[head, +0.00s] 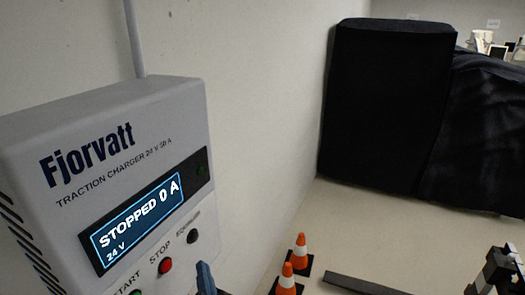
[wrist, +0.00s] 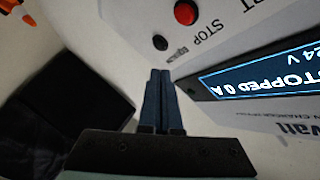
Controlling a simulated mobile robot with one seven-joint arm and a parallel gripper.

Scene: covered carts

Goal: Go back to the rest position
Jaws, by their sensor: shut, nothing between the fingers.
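My gripper (wrist: 160,74) shows in the wrist view with its two dark blue fingers together and nothing between them. In the head view its fingertip (head: 205,277) rises at the bottom edge, to the right of the charger's red STOP button (head: 165,266). The grey Fjorvatt traction charger (head: 45,130) fills the left of the head view. Its display (head: 140,220) reads "STOPPED 0 A" and "24 V". In the wrist view the charger appears inverted, with the STOP button (wrist: 187,12) beyond the fingers. I cannot tell whether the fingers touch the panel.
A tall black-covered cart (head: 385,105) stands against the back wall, with another dark cover (head: 490,130) beside it. Orange cones (head: 287,277) and a dark strip (head: 362,286) are on the floor. Pale floor (head: 400,230) lies open before the covered carts.

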